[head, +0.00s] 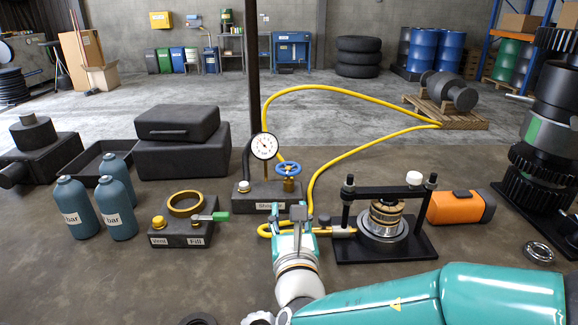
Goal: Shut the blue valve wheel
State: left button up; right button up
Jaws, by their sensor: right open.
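The blue valve wheel (289,168) sits on top of a brass valve (289,185) at the right end of a dark block (262,197) with a white label. The wheel lies about flat; whether the valve is open or shut cannot be told. A round pressure gauge (264,147) stands on the same block, left of the wheel. My right gripper (287,212) is open and empty, in front of the block and below the wheel in the picture, apart from the wheel. My left gripper is not in view.
Yellow hoses (330,150) run right of the wheel. A press frame (384,218) with stacked discs stands to the right, beside an orange case (460,207). A block with a brass ring and green-handled lever (180,233) and blue bottles (117,207) stand left.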

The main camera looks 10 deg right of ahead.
aim_at(289, 176)
jog(key=shift+s+d, duration=0.15)
jog(key=shift+d, duration=0.15)
jog(key=shift+o, duration=1)
jog(key=o, duration=0.5)
jog(key=shift+d, duration=0.15)
jog(key=shift+o, duration=1.2)
jog(key=shift+w, duration=0.2)
jog(key=w+p, duration=0.1)
jog(key=w, duration=0.4)
jog(key=w+d+p, duration=0.1)
jog(key=w+p, duration=0.1)
jog(key=w, duration=0.3)
jog(key=w+d+p, duration=0.1)
jog(key=w, duration=0.5)
jog(key=shift+w+d, duration=0.1)
jog(key=shift+d, duration=0.15)
jog(key=c, duration=1.1)
